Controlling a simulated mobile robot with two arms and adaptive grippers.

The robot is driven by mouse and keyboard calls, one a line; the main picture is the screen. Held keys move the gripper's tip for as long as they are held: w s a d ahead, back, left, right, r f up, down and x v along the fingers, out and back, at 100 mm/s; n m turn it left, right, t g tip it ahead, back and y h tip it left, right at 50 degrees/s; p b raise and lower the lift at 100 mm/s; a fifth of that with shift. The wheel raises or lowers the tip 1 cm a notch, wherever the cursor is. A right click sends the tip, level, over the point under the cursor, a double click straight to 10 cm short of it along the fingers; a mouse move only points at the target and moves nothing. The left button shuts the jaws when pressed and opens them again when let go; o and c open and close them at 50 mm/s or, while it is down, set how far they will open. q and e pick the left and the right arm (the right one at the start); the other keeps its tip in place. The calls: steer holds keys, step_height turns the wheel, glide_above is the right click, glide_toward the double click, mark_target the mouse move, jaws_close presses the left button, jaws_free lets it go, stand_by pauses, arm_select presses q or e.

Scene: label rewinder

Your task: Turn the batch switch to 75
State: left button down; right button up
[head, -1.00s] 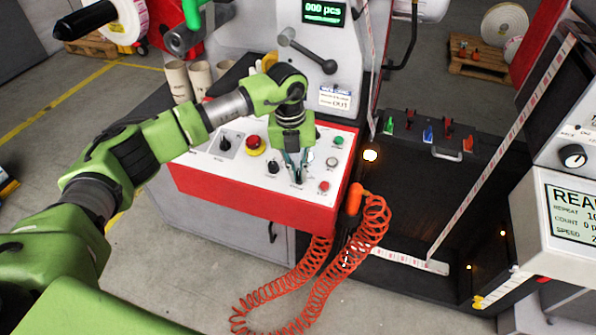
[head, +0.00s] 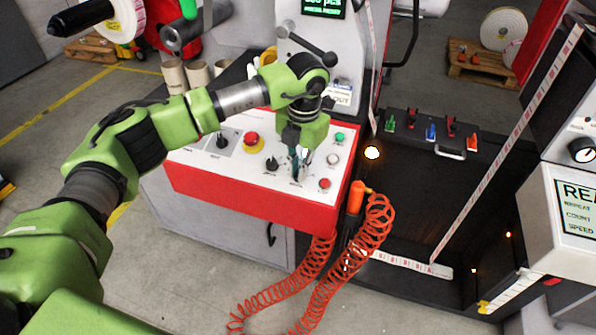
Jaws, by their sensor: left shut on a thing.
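The red and white control panel (head: 205,160) is in the middle of the head view, its white top carrying knobs and buttons. My left gripper (head: 296,172) points down at the front right part of that top. Its fingers are shut on a small switch knob, which they almost wholly hide. The lettering by the knob is too small to read, so I cannot tell its setting. Another black knob (head: 271,163) stands just left of the gripper, uncovered. My right gripper is not in view.
A red mushroom button (head: 251,139) and a black selector (head: 222,140) lie further left. Green (head: 340,137), pale (head: 333,159) and red (head: 324,184) buttons stand close right of the fingers. An orange coiled hose (head: 375,220) hangs by the panel's right corner. A crank lever (head: 308,45) rises behind my wrist.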

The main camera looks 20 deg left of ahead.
mark_target(302, 183)
arm_select(q)
steer(key=shift+m, duration=0.4)
steer(key=c, duration=2.1)
jaws_free()
steer(key=shift+c, duration=0.2)
steer(key=shift+r, duration=0.1)
step_height(302, 183, up, 12)
steer(key=d, duration=0.1)
steer(key=shift+s, duration=0.2)
